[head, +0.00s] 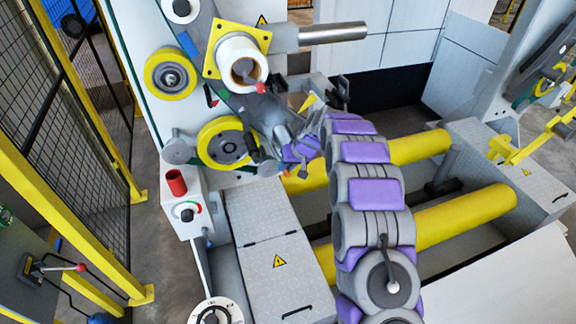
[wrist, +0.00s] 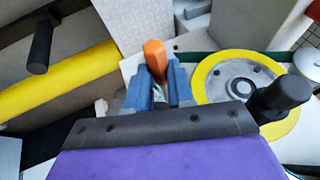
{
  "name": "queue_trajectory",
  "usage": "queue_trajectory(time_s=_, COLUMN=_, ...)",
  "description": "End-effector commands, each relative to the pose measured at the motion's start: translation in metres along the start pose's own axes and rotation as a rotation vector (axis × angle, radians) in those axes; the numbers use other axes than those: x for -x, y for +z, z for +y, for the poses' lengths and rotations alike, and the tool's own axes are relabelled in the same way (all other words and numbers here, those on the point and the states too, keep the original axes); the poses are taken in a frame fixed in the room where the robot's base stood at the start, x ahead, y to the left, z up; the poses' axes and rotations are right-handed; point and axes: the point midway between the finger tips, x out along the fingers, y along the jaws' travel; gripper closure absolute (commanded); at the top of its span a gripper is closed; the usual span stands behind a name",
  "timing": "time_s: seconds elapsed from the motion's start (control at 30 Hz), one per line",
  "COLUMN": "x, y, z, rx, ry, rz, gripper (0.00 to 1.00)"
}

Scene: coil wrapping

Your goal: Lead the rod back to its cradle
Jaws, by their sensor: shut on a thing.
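My gripper (wrist: 158,74) has two blue fingers, shut around an orange piece (wrist: 154,52) that stands up between them in the wrist view. I take this piece to be the rod's end; the rest of the rod is hidden or cannot be made out. In the head view my purple and grey arm reaches up to the machine face, beside the lower yellow-rimmed wheel (head: 215,130). The fingers are too small and covered there to tell apart. The same kind of yellow-rimmed wheel (wrist: 214,80) shows right of the fingers in the wrist view. I cannot pick out the cradle.
A yellow plate with a white roll (head: 241,62) and a steel shaft (head: 335,33) sits above. A control box (head: 183,210) and a mesh fence (head: 60,100) stand at the left.

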Motion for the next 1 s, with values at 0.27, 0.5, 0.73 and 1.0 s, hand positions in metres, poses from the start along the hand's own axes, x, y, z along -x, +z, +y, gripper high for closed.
queue_trajectory(time_s=0.27, x=0.001, y=-0.001, z=0.001, rx=0.001, ry=0.001, rz=0.002, gripper=1.00)
queue_trajectory(time_s=0.5, x=0.001, y=-0.001, z=0.000, rx=0.001, ry=0.000, rz=0.001, gripper=1.00)
queue_trajectory(time_s=0.73, x=0.005, y=-0.003, z=-0.006, rx=0.002, ry=0.000, rz=0.002, gripper=1.00)
queue_trajectory(time_s=1.0, x=0.012, y=-0.006, z=-0.022, rx=0.002, ry=0.001, rz=0.003, gripper=1.00)
